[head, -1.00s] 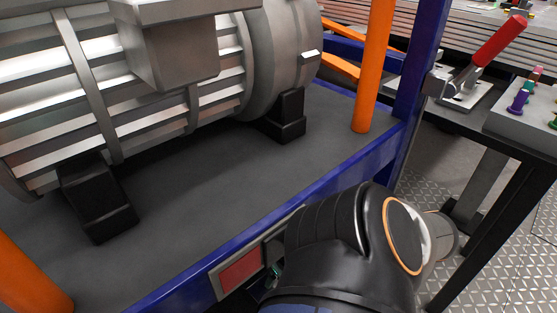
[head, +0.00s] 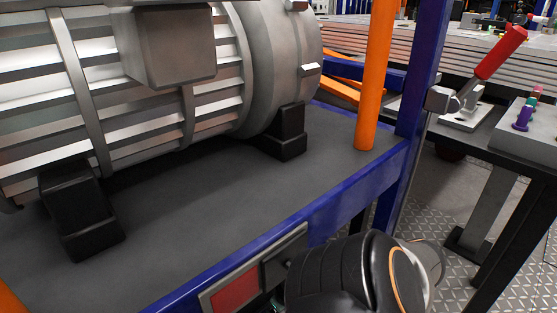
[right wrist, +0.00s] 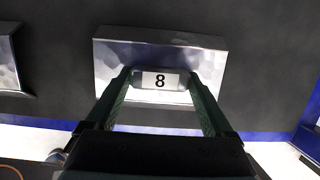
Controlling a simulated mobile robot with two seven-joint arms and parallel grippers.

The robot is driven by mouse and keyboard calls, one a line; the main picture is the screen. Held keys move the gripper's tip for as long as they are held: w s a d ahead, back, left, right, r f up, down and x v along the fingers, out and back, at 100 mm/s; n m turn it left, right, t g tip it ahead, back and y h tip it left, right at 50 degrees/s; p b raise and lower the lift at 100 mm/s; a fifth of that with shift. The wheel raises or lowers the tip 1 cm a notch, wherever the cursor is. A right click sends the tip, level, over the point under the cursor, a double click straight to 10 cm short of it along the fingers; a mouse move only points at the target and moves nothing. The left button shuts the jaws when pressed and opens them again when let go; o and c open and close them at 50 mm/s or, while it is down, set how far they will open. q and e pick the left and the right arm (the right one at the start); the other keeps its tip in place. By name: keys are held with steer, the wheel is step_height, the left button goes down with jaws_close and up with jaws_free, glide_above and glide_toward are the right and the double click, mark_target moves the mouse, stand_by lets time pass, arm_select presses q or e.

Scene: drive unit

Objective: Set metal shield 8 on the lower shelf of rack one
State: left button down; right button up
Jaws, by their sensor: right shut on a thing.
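Metal shield 8 (right wrist: 160,50), a shiny silver plate with a white label reading 8, shows in the right wrist view. My right gripper (right wrist: 160,79) is shut on its labelled raised part, with one dark green finger at each side. A dark flat surface (right wrist: 265,75) with a blue edge lies behind the shield; I cannot tell whether the shield touches it. In the head view a dark shelf with a blue frame (head: 335,208) carries a large motor. The shield and both fingertips are out of the head view. My left gripper is not seen.
The grey ribbed motor (head: 160,110) fills the left of the head view. An orange post (head: 372,80) and a blue upright (head: 420,70) stand at the shelf's corner. A bench with a red lever (head: 500,52) is at right. Another metal piece (right wrist: 8,65) lies left of the shield.

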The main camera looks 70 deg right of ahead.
steer(key=o, duration=1.4)
steer(key=p+v, duration=0.4)
steer(key=v, duration=0.2)
steer(key=shift+r, duration=0.15)
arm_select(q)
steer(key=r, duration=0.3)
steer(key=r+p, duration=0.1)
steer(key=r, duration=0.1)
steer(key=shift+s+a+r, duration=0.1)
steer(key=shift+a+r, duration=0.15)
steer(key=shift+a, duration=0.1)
arm_select(e)
steer(key=shift+s+a+r, duration=0.1)
steer(key=shift+s+r, duration=0.15)
steer(key=shift+r, duration=0.35)
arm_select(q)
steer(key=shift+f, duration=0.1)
